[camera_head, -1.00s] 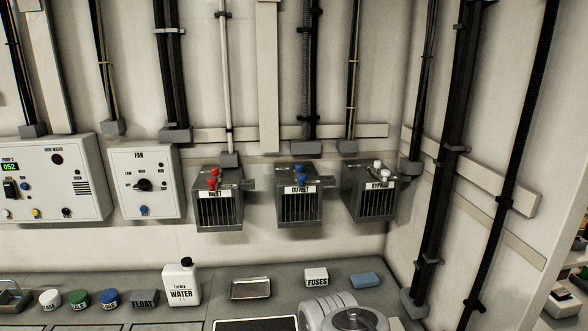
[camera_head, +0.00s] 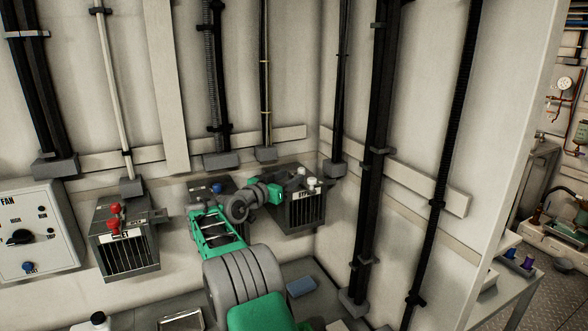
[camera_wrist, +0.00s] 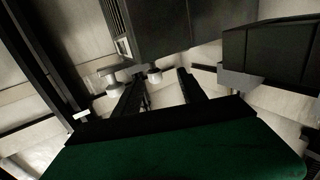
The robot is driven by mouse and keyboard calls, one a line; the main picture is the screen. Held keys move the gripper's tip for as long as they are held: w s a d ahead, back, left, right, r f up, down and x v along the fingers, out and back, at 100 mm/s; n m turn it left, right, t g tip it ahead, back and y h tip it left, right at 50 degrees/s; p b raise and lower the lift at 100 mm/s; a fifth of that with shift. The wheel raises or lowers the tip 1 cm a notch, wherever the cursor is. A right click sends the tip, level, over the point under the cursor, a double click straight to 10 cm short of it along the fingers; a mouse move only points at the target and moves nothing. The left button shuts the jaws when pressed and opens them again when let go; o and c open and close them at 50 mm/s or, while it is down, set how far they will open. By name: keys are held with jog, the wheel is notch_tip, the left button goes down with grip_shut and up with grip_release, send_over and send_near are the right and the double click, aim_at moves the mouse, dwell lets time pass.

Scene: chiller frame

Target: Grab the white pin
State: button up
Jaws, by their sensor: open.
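The dark BYPASS box (camera_head: 300,212) is on the wall near the corner. Two white pins stand on its top, one further back (camera_head: 301,171) and one nearer the front right (camera_head: 311,184). My gripper (camera_head: 284,187) is open and reaches over the box's left side toward the pins. In the wrist view my open fingers (camera_wrist: 160,84) point at the box (camera_wrist: 175,28). One white pin (camera_wrist: 154,75) shows between the fingers, near the left one. The other white pin (camera_wrist: 113,82) is outside the left finger. I cannot tell any contact.
The INLET box (camera_head: 126,240) with red pins is at left. Another box with a blue pin (camera_head: 217,187) is partly hidden by my arm. Vertical black pipes (camera_head: 370,150) run close to the right. A blue block (camera_head: 301,287) lies on the bench below.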

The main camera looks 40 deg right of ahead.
jog(key=shift+w+d+r+h, duration=0.1)
jog(key=shift+d+r+h, duration=0.1)
jog(key=shift+d+h, duration=0.15)
jog(key=d+p, duration=0.3)
jog(key=d, duration=0.4)
jog(key=shift+w+d+r+p, duration=0.1)
jog(key=shift+p, duration=0.2)
jog(key=shift+w+d, duration=0.1)
jog(key=shift+d, duration=0.35)
jog(key=shift+a, duration=0.1)
jog(key=shift+c, duration=0.4)
grip_shut()
